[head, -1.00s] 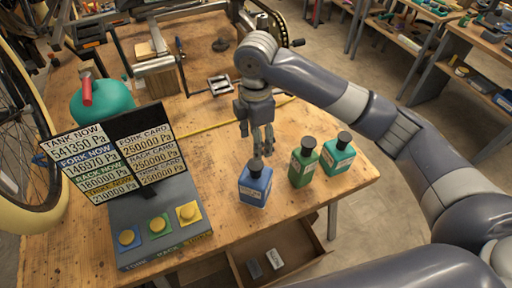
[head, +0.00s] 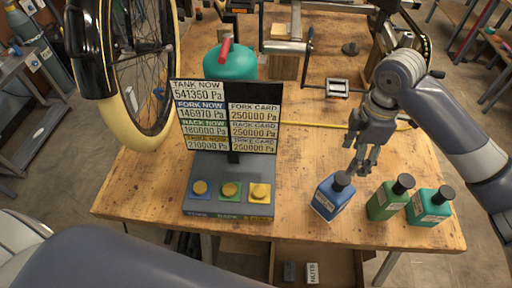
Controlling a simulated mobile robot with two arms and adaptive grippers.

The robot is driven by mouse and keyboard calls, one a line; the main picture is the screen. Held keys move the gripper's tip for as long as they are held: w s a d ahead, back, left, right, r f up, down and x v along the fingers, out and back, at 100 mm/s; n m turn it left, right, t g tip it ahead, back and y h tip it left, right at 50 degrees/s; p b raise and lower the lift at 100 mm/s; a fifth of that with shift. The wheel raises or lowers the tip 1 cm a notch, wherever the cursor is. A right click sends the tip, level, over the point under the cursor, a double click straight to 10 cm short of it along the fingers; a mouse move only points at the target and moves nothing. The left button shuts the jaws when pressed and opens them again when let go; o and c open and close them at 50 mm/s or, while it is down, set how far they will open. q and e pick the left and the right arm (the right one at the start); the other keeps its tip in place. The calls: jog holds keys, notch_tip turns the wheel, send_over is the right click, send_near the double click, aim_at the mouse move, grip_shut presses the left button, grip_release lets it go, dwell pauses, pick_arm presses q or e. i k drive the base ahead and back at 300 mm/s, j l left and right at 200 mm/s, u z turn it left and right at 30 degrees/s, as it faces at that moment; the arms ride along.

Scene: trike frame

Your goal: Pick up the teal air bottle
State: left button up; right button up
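The teal bottle (head: 429,207) with a black cap and pale label stands upright at the table's front right, the rightmost of three bottles. The green bottle (head: 389,199) stands just left of it, and the blue bottle (head: 332,197) farther left. My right gripper (head: 362,168) points down just behind and right of the blue bottle's cap, left of the teal bottle. Its fingers look apart with nothing between them. My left gripper is out of view.
A button console with a pressure display (head: 230,190) stands left of the bottles. A round teal tank (head: 231,63) with a red handle sits behind it. A bike wheel (head: 140,70) is at the left. An open drawer (head: 335,260) juts out below the front edge.

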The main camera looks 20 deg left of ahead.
aim_at(428, 207)
jog(key=z, duration=1.2)
